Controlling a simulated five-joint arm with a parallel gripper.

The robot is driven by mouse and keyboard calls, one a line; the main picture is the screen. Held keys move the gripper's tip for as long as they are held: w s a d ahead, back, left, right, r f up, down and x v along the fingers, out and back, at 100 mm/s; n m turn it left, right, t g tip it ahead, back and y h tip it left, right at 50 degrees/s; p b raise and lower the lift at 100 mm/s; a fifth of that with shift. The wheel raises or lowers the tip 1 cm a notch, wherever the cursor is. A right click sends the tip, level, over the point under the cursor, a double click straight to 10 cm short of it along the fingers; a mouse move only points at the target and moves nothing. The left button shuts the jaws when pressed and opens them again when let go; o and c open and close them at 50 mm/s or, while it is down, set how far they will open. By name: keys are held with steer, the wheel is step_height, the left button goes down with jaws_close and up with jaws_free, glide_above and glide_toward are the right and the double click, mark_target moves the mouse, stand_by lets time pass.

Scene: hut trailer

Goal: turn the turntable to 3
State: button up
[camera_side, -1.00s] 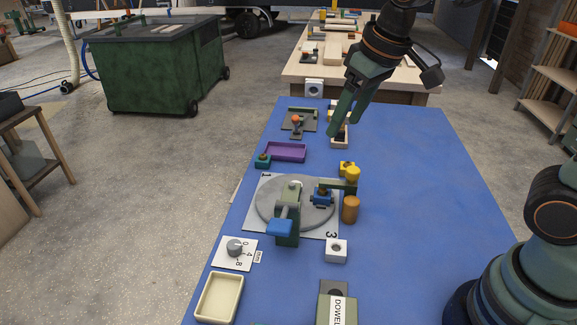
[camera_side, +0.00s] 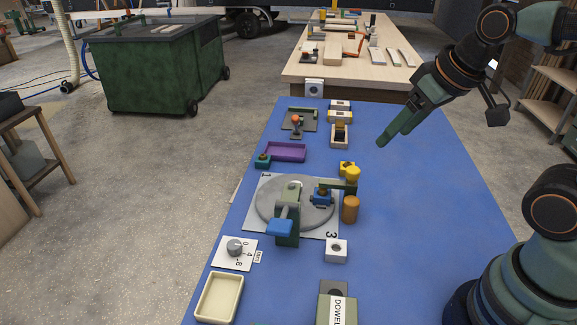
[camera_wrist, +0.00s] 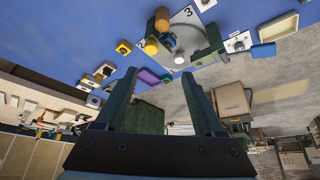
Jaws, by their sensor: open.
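The turntable (camera_side: 266,213) is a grey disc on a white plate with numbers; a 1 shows at its far left corner and a 3 at its near right corner. A green bracket with a blue handle (camera_side: 280,228) stands over the disc's near side. A small blue block (camera_side: 321,196) sits on the disc's right part. The turntable also shows at the top of the wrist view (camera_wrist: 181,68), where a 2 and a 3 are readable. My gripper (camera_side: 381,142) is above the blue table, right of and beyond the turntable, touching nothing. In the wrist view its fingers (camera_wrist: 160,85) are apart and empty.
An orange-brown cylinder (camera_side: 350,210) and a yellow-topped post (camera_side: 352,174) stand close to the disc's right side. A white block (camera_side: 336,251) and dial plate (camera_side: 234,251) are nearer. A purple tray (camera_side: 286,151) lies beyond. The table's right side is clear.

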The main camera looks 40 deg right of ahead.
steer(key=w+a+g, duration=0.3)
steer(key=w, duration=0.7)
steer(key=w+a+f+n+g, duration=0.2)
steer(key=w+a+f+g, duration=0.15)
steer(key=w+f, duration=0.6)
steer(key=shift+t, duration=0.45)
steer(key=f, duration=1.1)
steer(key=shift+a, duration=0.3)
jaws_close()
